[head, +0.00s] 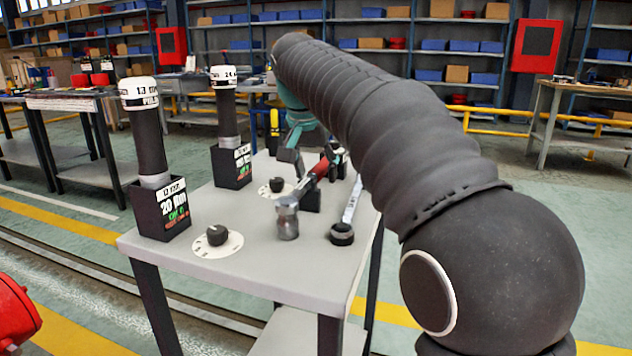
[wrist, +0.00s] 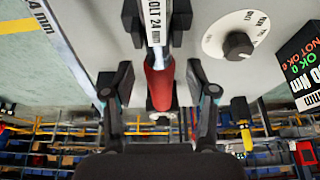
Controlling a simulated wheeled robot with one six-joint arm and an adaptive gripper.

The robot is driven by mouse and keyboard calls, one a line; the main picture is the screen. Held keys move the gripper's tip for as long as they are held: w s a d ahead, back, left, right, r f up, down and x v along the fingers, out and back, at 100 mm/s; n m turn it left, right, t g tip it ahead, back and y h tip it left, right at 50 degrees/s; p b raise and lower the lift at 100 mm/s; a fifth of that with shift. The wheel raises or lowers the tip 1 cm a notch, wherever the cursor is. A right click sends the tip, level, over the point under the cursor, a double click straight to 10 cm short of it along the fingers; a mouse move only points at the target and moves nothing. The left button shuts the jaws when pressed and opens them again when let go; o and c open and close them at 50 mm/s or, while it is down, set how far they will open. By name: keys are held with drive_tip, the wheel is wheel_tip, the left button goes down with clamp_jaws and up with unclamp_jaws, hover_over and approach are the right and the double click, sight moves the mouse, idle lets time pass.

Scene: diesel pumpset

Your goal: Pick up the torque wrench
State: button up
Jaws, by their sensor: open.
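The torque wrench lies on the grey table, its red handle (head: 317,173) partly hidden by my gripper and its metal head (head: 288,218) toward the near edge. In the wrist view the red handle (wrist: 159,88) runs between the fingers, below a pale strip marked 24 mm. My gripper (wrist: 160,93) is open, one finger on each side of the handle with a gap on both sides. In the head view my gripper (head: 308,162) is over the far part of the wrench, largely hidden behind my arm.
Two black holders (head: 162,222) (head: 232,178) with upright dark-handled tools stand on the left of the table (head: 262,262). Dial knobs (head: 217,236) (head: 277,185) sit between them and the wrench. Shelves stand behind.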

sight(323, 165)
drive_tip(key=shift+f, duration=0.15)
drive_tip(key=shift+c, duration=0.2)
clamp_jaws()
drive_tip(key=r, duration=0.1)
drive_tip(key=r+p, duration=0.1)
drive_tip(key=r, duration=0.1)
drive_tip(key=d+r, duration=0.1)
drive_tip(key=r, duration=0.1)
drive_tip(key=shift+s+p, duration=0.15)
drive_tip(key=shift+p, duration=0.2)
drive_tip(key=s+d+r, duration=0.5)
drive_tip(key=d+r, duration=0.1)
drive_tip(key=d, duration=0.3)
drive_tip(key=shift+s+p, duration=0.35)
drive_tip(key=shift+p, duration=0.05)
drive_tip(key=c, duration=0.9)
unclamp_jaws()
clamp_jaws()
